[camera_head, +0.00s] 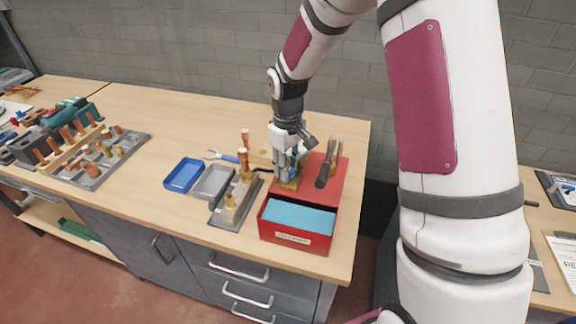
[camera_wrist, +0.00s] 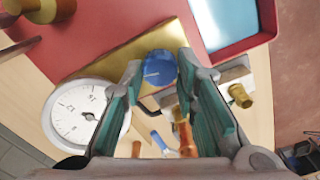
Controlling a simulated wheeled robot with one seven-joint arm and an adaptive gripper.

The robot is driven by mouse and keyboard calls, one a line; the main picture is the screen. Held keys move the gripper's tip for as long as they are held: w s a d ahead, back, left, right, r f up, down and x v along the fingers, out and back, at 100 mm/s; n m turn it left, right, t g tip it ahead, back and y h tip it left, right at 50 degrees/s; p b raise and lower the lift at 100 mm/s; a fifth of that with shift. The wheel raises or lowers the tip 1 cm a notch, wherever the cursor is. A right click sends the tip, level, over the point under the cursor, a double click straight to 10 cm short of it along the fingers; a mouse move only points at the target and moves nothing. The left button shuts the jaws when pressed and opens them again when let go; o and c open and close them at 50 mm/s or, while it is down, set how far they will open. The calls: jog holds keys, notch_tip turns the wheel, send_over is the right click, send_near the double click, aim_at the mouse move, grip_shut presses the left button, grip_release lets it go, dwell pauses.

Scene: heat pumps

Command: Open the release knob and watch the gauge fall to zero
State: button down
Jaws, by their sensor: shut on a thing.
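The gauge (camera_wrist: 84,116) is a white round dial just left of my fingers in the wrist view. Its needle is too small to read with certainty. In the head view my gripper (camera_head: 288,172) points down over the brass block (camera_head: 288,184), and it hides the knob and the gauge.
A red toolbox (camera_head: 296,244) with blue lining stands in front of my gripper, its lid open behind. A blue tray (camera_head: 184,163), a grey tray (camera_head: 213,168) and a plate with brass and copper fittings (camera_head: 225,222) lie left of it.

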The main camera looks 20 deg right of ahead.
jog(key=shift+n, duration=1.1)
jog(key=c, duration=1.2)
grip_release()
jog(key=shift+c, duration=0.2)
jog(key=shift+r, duration=0.15)
jog(key=shift+a+r, duration=0.1)
jog(key=shift+r, duration=3.8)
